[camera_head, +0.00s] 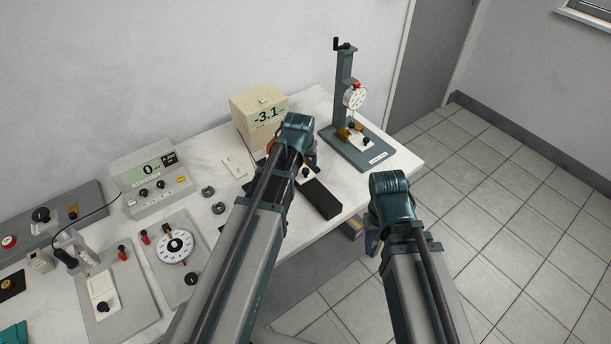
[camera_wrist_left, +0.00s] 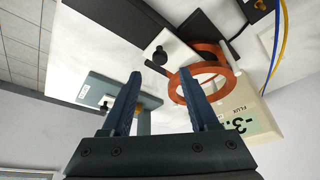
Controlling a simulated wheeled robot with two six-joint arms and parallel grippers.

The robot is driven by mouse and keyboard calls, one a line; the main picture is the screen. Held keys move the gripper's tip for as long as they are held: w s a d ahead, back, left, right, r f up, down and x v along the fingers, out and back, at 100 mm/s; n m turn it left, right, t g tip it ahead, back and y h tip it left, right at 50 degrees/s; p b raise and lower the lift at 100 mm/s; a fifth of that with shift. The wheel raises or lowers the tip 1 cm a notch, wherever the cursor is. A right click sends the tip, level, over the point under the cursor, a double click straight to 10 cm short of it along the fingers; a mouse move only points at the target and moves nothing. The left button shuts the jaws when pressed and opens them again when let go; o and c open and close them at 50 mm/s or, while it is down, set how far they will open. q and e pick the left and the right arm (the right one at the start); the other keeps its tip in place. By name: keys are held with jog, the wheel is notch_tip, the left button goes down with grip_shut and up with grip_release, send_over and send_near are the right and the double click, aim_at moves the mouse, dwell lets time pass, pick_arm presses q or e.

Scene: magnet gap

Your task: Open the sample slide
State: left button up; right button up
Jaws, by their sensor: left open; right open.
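A white slide plate with a black knob (camera_wrist_left: 160,55) lies between two dark blocks, beside copper coils (camera_wrist_left: 205,75), in the left wrist view. In the head view the knob (camera_head: 305,173) shows just below my left wrist. No readable label marks it as the sample slide. My left gripper (camera_wrist_left: 161,74) is open and empty. Its fingertips point toward the slide, with the knob between their lines and apart from both. My right gripper (camera_head: 371,241) is off the table's front edge, mostly hidden by its own arm, and holds nothing I can see.
A beige flux meter (camera_head: 258,112) reading -3.1 stands behind the coils. A dial gauge stand (camera_head: 345,100) is at the right end of the table. A grey display box (camera_head: 150,178), a dial plate (camera_head: 176,247) and another knobbed slide (camera_head: 103,293) are at left.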

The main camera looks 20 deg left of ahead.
aim_at(306, 170)
pick_arm(q)
jog(key=b+x, duration=0.4)
jog(key=x, duration=0.2)
jog(key=shift+w+f+b, duration=0.1)
jog(key=shift+f+b, duration=0.05)
jog(key=shift+b, duration=0.25)
grip_shut()
dwell(1.0)
